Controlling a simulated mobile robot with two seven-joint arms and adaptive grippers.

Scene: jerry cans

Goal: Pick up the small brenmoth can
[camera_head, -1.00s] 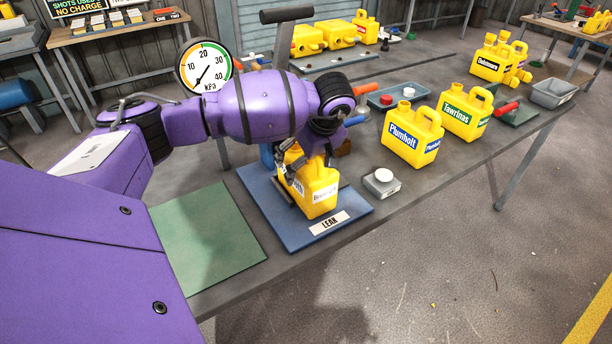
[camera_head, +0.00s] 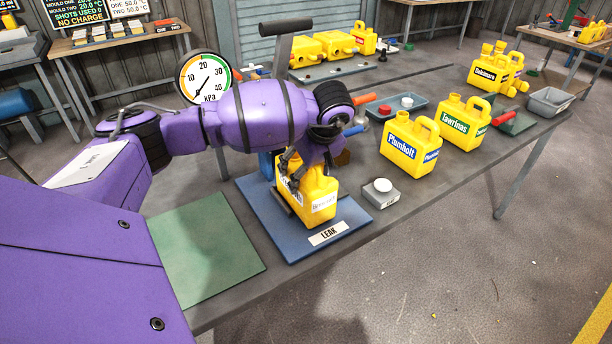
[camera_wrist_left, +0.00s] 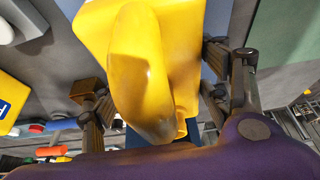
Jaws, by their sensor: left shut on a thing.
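A small yellow can (camera_head: 318,193) with a white label stands upright on the blue board marked LEAK (camera_head: 282,234). The label is too small to read with certainty. My left gripper (camera_head: 292,170) is shut on this can near its top, from the left side in the head view. In the left wrist view the yellow can (camera_wrist_left: 185,40) and its handle fill the middle, with a finger on each side. Whether the can's base touches the board is hard to tell. My right gripper is not in view.
A Plumholt can (camera_head: 408,150) and a Tawrinas can (camera_head: 460,125) stand to the right. A small grey block with a white knob (camera_head: 383,186) sits beside the board. A green mat (camera_head: 205,245) lies left. A dial gauge (camera_head: 204,78) stands behind my arm.

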